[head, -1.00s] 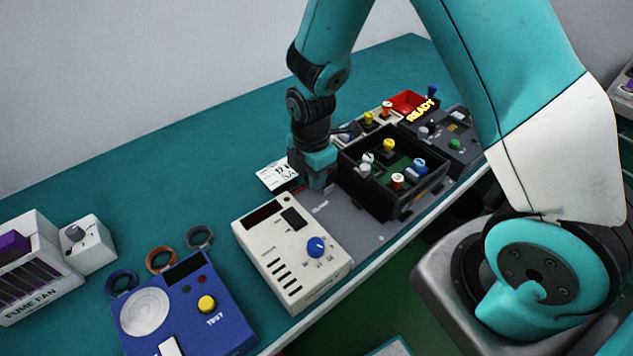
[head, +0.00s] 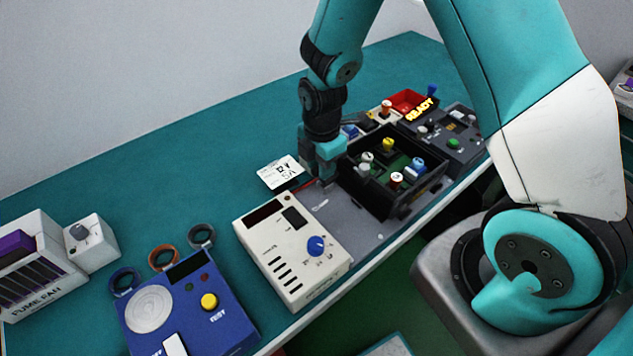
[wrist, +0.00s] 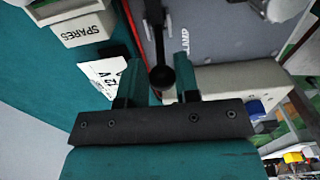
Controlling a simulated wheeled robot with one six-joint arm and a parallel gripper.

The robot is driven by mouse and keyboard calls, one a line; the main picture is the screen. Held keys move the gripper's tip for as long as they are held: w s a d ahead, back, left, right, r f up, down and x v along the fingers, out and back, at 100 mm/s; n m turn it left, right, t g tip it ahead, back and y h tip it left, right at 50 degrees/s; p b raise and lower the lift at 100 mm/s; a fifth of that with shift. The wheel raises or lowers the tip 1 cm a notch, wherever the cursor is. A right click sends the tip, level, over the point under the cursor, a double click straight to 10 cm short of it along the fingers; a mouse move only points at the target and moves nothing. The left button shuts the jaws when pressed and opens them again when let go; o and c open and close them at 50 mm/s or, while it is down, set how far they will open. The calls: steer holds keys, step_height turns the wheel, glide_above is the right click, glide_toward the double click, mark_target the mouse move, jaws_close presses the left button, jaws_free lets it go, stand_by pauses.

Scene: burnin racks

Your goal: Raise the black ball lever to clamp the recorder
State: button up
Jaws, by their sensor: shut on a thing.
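The black ball lever shows in the wrist view (wrist: 162,78), its ball between my two fingers and its dark arm running up the picture beside the word CLAMP. My gripper (wrist: 160,88) is shut on the ball. In the head view my gripper (head: 327,177) is low over the grey base plate (head: 345,220), at the left end of a black open box (head: 402,205), and hides the lever. The box holds a green board with several coloured posts. I cannot tell for sure which part is the recorder.
A cream box with a blue knob (head: 279,232) stands close in front of the gripper. A white card (head: 281,172) lies left of it. A blue tester (head: 232,320) and a red bin (head: 407,100) are also on the bench.

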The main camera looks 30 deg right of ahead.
mark_target(327, 182)
steer(key=shift+w+d, duration=0.15)
steer(key=shift+d, duration=0.9)
steer(key=o, duration=0.7)
steer(key=shift+a+r, duration=0.1)
step_height(327, 182, up, 9)
steer(key=p, duration=0.7)
steer(key=shift+p, duration=0.3)
